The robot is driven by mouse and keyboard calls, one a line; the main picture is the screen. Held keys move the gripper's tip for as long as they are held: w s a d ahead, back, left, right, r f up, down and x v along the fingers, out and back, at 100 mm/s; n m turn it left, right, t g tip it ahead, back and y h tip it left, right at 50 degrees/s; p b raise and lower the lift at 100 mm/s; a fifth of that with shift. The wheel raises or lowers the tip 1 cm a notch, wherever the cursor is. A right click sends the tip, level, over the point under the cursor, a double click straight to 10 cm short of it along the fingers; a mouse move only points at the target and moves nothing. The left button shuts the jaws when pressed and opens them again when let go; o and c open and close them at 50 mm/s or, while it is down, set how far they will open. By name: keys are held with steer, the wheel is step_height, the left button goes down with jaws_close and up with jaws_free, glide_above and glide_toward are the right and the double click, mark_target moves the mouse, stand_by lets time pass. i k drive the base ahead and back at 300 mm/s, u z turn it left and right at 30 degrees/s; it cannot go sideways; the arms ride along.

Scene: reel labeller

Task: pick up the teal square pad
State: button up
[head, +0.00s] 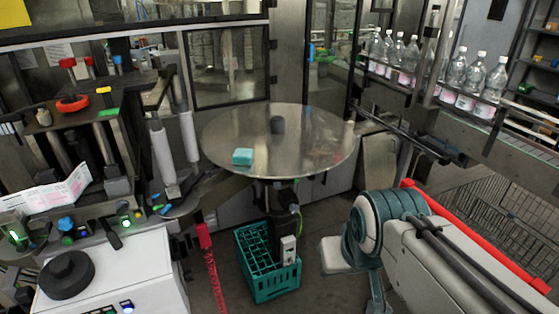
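The teal square pad (243,157) lies on the left part of a round, shiny metal table (310,145), near its rim. It looks like a small, thick block with a lighter top. Nothing touches it from above and its top and front side show clearly. My arm's white and teal links show at the lower right, well apart from the pad. The fingers of my gripper do not show, so I cannot see whether they are open or shut.
A green crate (268,281) sits on the floor below. Two white rolls (188,134) stand left of the table. A white cabinet (110,275) is at lower left. Clear bottles (475,75) line a conveyor at right.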

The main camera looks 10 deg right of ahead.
mark_target(242, 156)
steer(key=u, duration=1)
steer(key=k, duration=0.1)
steer(key=z, duration=1.65)
steer(key=i, duration=1.1)
steer(key=u, duration=1.2)
steer(key=i, duration=0.65)
steer(key=u, duration=0.65)
